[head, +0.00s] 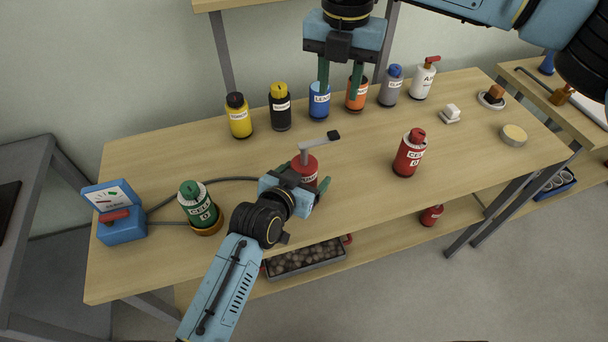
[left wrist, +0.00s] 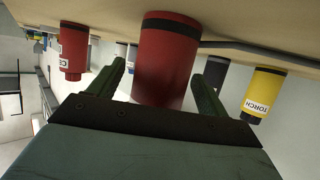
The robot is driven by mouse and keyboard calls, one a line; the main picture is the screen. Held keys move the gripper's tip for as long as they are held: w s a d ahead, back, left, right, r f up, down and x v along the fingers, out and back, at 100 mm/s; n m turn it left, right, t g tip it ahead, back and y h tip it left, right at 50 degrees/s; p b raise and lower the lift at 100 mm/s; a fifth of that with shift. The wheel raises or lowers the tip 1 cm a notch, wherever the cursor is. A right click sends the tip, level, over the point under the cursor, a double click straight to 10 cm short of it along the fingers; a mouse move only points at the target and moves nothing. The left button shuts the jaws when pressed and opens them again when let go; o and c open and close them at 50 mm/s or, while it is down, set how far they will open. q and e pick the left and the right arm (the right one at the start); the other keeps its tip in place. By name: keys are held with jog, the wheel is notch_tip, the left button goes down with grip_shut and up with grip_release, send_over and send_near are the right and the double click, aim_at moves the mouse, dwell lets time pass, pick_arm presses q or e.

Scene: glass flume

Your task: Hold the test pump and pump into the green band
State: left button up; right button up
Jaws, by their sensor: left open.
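The test pump (head: 304,168) is a red cylinder with a grey lever and black grip (head: 333,135), standing upright on the bench. A hose runs left from it to a blue gauge box (head: 122,231) with a dial (head: 112,196); the needle is too small to read. My left gripper (head: 298,186) is open at the near side of the pump. In the left wrist view the red pump body (left wrist: 165,55) stands between the spread fingers, with gaps at both sides. My right gripper (head: 340,90) is open and empty, fingers down, above and behind the lever.
Yellow (head: 239,118), black (head: 280,110), blue (head: 319,103), orange (head: 357,95) and grey bottles line the back. A green bottle (head: 198,208) stands left of the pump, a red bottle (head: 409,155) right. The bench (head: 460,165) is clear around the red bottle.

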pick_arm(q)
jog(key=c, duration=1.1)
pick_arm(e)
jog(key=c, duration=0.4)
jog(key=shift+f+n, duration=0.15)
jog(key=shift+n, duration=1.05)
grip_shut()
jog(key=shift+f+n, duration=1.25)
jog(key=shift+f, duration=0.55)
jog(key=shift+f+n, duration=1.25)
jog(key=shift+f, duration=0.5)
